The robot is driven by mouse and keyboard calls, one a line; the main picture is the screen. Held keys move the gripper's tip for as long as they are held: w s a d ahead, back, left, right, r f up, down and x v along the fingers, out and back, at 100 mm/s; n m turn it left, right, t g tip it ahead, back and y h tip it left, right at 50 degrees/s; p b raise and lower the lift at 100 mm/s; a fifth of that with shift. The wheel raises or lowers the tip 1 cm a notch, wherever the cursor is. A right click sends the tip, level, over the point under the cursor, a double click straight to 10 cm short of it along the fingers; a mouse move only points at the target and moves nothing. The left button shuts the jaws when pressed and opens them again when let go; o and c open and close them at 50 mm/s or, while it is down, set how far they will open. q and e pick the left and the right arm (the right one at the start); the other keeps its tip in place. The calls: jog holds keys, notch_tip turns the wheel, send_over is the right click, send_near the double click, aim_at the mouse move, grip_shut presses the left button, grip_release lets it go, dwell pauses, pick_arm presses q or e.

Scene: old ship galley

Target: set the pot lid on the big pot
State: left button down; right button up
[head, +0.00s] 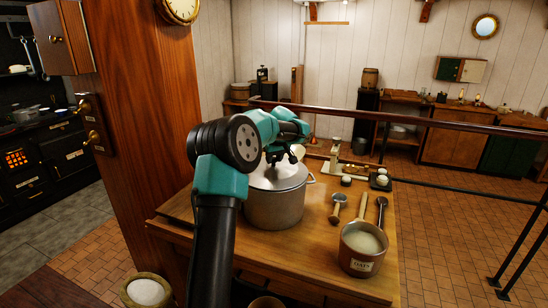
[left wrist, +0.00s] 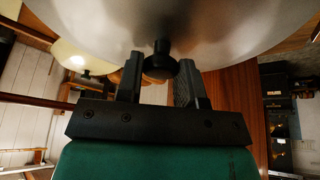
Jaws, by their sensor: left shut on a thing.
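The big pot (head: 274,208) is a grey metal pot with side handles, upright on the wooden table. The pot lid (head: 277,176) is pale shiny metal and sits at the pot's mouth, partly hidden by my arm. I cannot tell whether it rests on the rim all round. My left gripper (head: 283,156) is above the lid, shut on its dark knob. In the left wrist view the knob (left wrist: 160,63) is between my left gripper's two fingers (left wrist: 159,80), with the lid's underside or top filling the upper edge. My right gripper is not in view.
On the table (head: 315,262), a copper pan (head: 362,250) with pale contents stands at front right. A ladle (head: 337,208) and a dark spoon (head: 381,208) lie behind it. A balance scale (head: 337,155) stands at the back.

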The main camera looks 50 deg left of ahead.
pick_arm(q)
jog(key=shift+f, duration=0.15)
dwell(0.4)
jog(key=c, duration=0.7)
grip_release()
jog(key=shift+r, duration=4)
